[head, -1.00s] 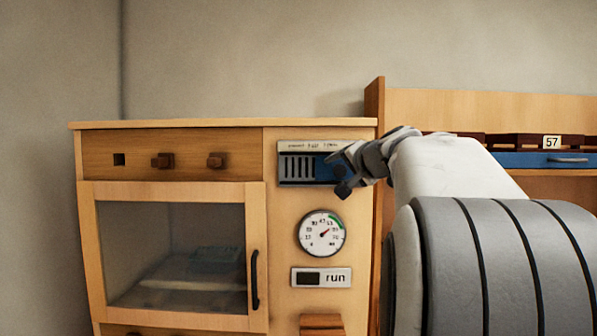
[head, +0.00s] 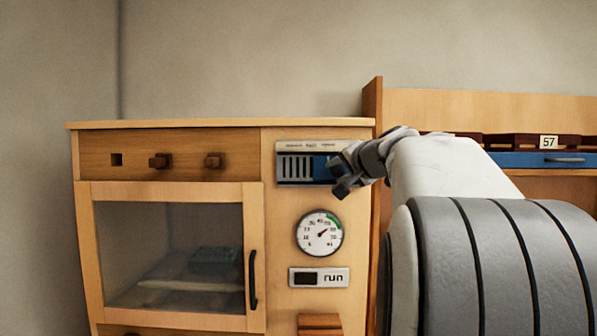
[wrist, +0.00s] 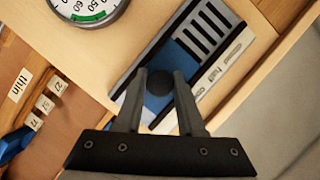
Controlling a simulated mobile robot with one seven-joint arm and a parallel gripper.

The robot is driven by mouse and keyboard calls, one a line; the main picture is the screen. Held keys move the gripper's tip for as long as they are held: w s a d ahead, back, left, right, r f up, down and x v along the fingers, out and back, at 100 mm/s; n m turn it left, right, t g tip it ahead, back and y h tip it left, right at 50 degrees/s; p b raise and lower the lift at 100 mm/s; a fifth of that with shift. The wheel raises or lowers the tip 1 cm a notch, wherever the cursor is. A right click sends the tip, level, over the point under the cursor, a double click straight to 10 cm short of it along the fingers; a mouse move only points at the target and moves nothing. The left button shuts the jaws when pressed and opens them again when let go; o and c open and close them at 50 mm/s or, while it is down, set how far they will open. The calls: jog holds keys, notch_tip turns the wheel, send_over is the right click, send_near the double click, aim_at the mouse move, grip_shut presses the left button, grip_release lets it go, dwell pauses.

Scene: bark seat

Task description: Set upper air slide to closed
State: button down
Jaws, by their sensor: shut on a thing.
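The upper air slide is a panel (head: 295,146) with a pale label strip, dark vertical slots and a blue slide plate (head: 322,167), high on the cabinet's right side. In the head view the slots show at the left and blue shows to their right. My gripper (head: 340,172) covers the panel's right end. In the wrist view my gripper (wrist: 160,76) has its two fingers on either side of a dark round knob (wrist: 158,83) on the blue plate, shut on it. The slots (wrist: 203,32) stand uncovered beyond the fingers.
A round gauge (head: 320,233) and a "run" sign (head: 319,278) sit below the panel. A glass door (head: 170,255) with a black handle (head: 253,279) is at the left. A shelf with a "57" tag (head: 548,142) stands at the right, behind my arm.

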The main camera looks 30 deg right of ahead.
dwell(0.8)
jog(key=w+a, duration=0.1)
jog(key=a, duration=0.1)
jog(key=w+a, duration=0.2)
jog(key=w+a+p, duration=0.1)
jog(key=a, duration=0.2)
jog(key=shift+w, duration=0.15)
jog(key=shift+a, duration=0.1)
jog(key=c, duration=0.5)
grip_release()
jog(key=shift+w+a, duration=0.1)
jog(key=shift+s, duration=0.2)
